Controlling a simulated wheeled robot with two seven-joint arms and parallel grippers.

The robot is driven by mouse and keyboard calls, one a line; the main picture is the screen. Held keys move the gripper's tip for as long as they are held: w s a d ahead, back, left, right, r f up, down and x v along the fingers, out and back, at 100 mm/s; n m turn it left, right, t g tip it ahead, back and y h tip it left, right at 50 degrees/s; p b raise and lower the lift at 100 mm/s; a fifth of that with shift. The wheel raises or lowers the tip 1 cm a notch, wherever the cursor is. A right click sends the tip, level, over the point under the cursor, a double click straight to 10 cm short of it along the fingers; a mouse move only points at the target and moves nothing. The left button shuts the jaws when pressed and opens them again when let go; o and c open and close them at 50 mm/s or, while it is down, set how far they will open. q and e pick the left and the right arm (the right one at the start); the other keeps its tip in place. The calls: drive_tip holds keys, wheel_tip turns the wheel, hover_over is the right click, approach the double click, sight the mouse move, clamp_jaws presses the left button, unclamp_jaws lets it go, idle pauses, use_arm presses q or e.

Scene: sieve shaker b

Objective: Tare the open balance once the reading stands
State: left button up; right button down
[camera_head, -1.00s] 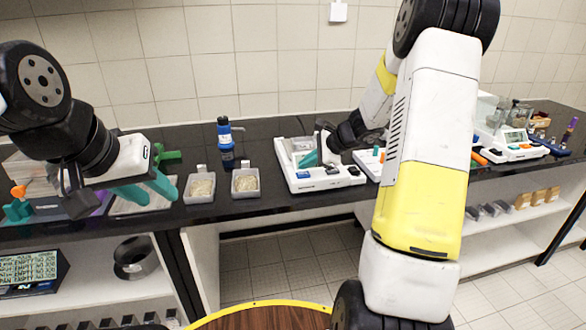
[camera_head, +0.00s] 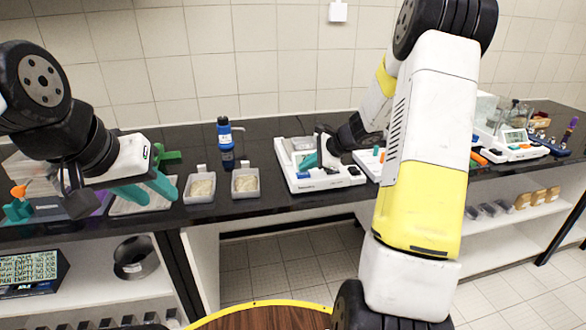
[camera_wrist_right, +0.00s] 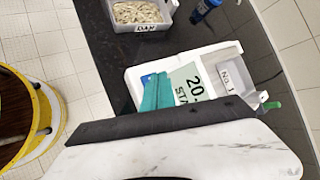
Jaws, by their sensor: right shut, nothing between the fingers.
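The open balance (camera_head: 330,182) stands on the dark bench, white with a blue button (camera_head: 304,174) on its front panel. In the right wrist view its display (camera_wrist_right: 188,82) shows "20" and "STA", with the rest of both lines covered. A small tray labelled "No.1" (camera_wrist_right: 229,80) sits on the balance's pan. My right gripper (camera_head: 310,161) is shut and empty over the balance front; its teal fingers (camera_wrist_right: 157,92) hide part of the panel beside the display. My left gripper (camera_head: 148,188) has its teal fingers apart, over a pale tray at the left.
Two labelled trays of pale pieces (camera_head: 200,188) (camera_head: 245,183) and a blue bottle (camera_head: 225,145) stand between my grippers. A second balance (camera_head: 508,148) and glassware are at the right. A green-handled item (camera_head: 168,155) lies behind the left tray.

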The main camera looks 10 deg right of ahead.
sight(306, 175)
drive_tip(key=shift+f, duration=0.45)
idle(0.6)
idle(0.4)
drive_tip(key=shift+r, duration=0.9)
drive_tip(key=shift+r, duration=2.5)
drive_tip(key=shift+r, duration=0.1)
